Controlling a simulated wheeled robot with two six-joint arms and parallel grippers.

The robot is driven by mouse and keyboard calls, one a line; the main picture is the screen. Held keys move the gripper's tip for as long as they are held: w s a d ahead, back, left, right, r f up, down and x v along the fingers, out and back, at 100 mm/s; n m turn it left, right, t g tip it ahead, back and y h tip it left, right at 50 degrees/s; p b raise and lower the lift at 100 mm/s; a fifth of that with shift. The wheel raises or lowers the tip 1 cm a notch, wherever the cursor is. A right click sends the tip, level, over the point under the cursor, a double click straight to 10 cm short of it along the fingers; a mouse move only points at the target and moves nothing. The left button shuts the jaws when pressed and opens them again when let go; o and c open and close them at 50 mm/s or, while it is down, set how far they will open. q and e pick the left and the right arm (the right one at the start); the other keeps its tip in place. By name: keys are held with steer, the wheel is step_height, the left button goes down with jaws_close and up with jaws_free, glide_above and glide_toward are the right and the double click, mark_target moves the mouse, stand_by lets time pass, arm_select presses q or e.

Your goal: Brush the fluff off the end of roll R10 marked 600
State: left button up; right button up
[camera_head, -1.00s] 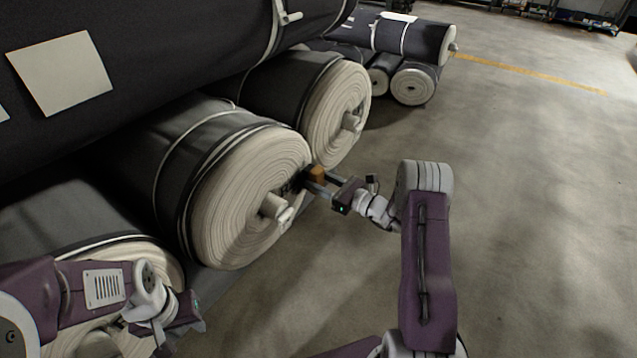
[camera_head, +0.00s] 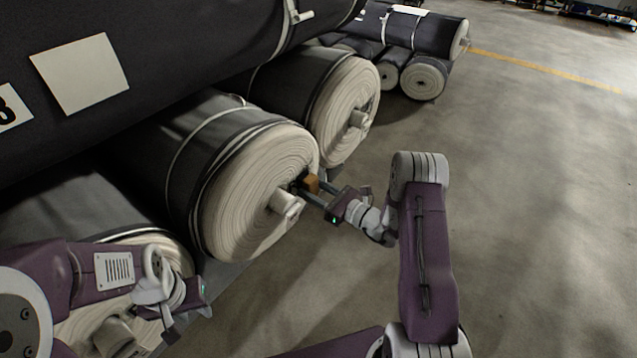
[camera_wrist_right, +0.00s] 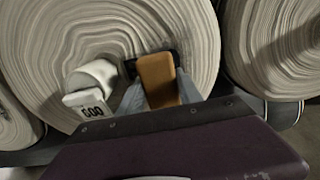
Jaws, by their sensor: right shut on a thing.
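The cream end of the roll (camera_head: 245,205) faces me, with a pale core stub (camera_head: 287,202) sticking out. In the right wrist view a label (camera_wrist_right: 88,105) on the stub's end reads 600, upside down. My right gripper (camera_head: 322,192) is shut on a brush with an orange-brown block (camera_wrist_right: 157,80) and dark bristles. The bristles (camera_wrist_right: 181,48) are at the roll's end face, just right of the stub; contact is hard to tell. I cannot make out any fluff. My left gripper (camera_head: 190,312) hangs at lower left, before a lower roll; its fingers are unclear.
A neighbouring roll (camera_head: 345,110) lies close behind, with its own core stub. A large dark roll with a blank white sheet (camera_head: 80,73) lies on top. More rolls (camera_head: 424,78) are stacked far back. The concrete floor on the right is clear.

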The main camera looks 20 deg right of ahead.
mark_target(318, 180)
steer(key=shift+s+a, duration=0.6)
steer(key=shift+a, duration=0.2)
steer(key=shift+r+p, duration=1.05)
steer(key=shift+d+f, duration=0.1)
steer(key=shift+w+d, duration=0.2)
steer(key=shift+d, duration=0.1)
steer(key=shift+w+d+b, duration=0.55)
steer(key=shift+w+d, duration=0.55)
steer(key=shift+d, duration=0.25)
